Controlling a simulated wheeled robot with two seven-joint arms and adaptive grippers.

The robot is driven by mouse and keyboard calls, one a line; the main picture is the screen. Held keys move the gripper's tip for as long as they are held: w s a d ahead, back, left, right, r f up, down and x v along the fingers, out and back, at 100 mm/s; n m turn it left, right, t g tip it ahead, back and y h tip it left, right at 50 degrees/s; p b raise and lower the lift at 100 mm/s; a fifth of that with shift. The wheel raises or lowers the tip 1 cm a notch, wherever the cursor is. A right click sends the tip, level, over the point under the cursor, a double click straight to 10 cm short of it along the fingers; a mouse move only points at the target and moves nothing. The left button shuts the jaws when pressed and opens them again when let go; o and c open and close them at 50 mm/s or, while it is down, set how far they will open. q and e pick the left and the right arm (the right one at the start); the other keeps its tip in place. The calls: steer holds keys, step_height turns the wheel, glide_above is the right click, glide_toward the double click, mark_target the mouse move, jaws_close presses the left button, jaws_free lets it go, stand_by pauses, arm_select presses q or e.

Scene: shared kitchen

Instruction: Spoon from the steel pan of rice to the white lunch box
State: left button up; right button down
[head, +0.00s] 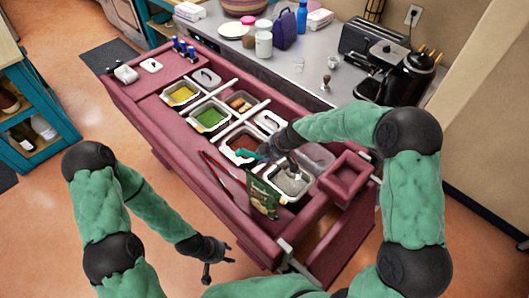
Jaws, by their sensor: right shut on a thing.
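The steel pan of rice (307,189) is set into the near right part of the maroon serving counter, holding pale greyish grains. My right gripper (272,154) is over the pans, just left of and above the rice. It is shut on a spoon with a teal handle (248,154) pointing left. The spoon's other end is hard to make out near the rice, so I cannot tell if it touches it or carries any. My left gripper (219,262) is open and empty, low in front of the counter. I cannot identify the white lunch box with certainty.
Pans of yellow (181,94) and green food (210,117) lie further left. Red tongs (222,169) and a green packet (264,197) are at the counter's near side. A small white container (126,74) sits at the far left end. The near left counter top is clear.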

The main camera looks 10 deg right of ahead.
steer(key=shift+h, duration=0.9)
steer(key=shift+w+a+r+p, duration=0.1)
steer(key=shift+a+r+p, duration=0.45)
steer(key=shift+p, duration=2.1)
steer(key=shift+w+a+r+p, duration=0.15)
steer(key=shift+r+p, duration=0.75)
steer(key=shift+p, duration=1.8)
steer(key=shift+a+r+p, duration=0.35)
steer(key=shift+r+p, duration=0.35)
steer(key=shift+p, duration=1.95)
